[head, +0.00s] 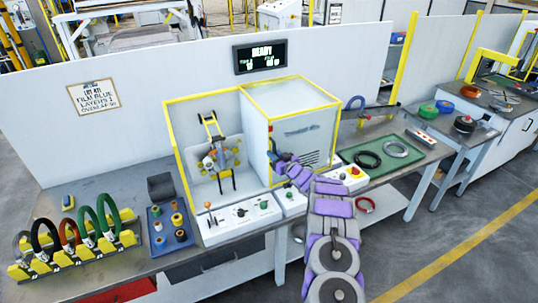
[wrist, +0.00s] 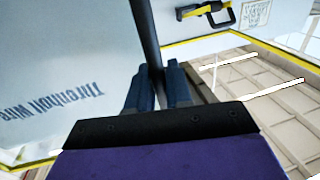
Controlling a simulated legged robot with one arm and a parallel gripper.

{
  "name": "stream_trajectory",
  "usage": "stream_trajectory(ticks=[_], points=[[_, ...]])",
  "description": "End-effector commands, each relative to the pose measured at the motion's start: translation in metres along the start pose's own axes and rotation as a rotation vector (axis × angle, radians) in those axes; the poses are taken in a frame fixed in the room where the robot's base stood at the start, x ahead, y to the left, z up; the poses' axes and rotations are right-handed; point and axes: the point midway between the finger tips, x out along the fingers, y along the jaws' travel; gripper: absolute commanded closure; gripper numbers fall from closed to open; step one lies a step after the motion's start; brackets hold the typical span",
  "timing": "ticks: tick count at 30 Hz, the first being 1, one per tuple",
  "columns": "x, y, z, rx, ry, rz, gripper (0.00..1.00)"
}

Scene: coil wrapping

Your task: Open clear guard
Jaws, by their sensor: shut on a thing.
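The wrapping machine has a yellow-edged clear guard (head: 181,165) around its winding bay and a pale cabinet (head: 304,138) with lettering and vents on the right. My gripper (head: 274,158) is at the boundary between bay and cabinet, in front of the cabinet's left part. In the wrist view my gripper (wrist: 158,88) has its dark blue fingers shut on a dark bar (wrist: 145,35), which looks like a handle. The lettered panel (wrist: 65,75) is beside it on the left. A yellow edge (wrist: 285,65) shows on the right. How the bar joins the guard is hidden.
A control panel (head: 238,216) and a red-button box (head: 352,178) line the bench front. A coil rack (head: 70,250) and blue tray (head: 170,235) stand left. A green mat (head: 418,150) with coils lies right. A display (head: 260,57) reads READY. The floor at lower right is clear.

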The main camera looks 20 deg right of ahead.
Motion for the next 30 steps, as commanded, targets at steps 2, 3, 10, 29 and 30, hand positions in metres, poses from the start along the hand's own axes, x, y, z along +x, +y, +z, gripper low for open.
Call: stream_trajectory(ticks=[2,3,10,29,30], points=[[-0.001,0.002,0.000,0.001,-0.004,0.006,1.00],[-0.001,0.002,0.000,0.000,-0.005,0.005,1.00],[-0.004,0.011,0.002,0.008,-0.001,0.003,1.00],[-0.001,0.003,0.000,0.001,-0.003,0.001,0.65],[-0.002,0.004,0.001,0.002,-0.002,0.001,0.65]])
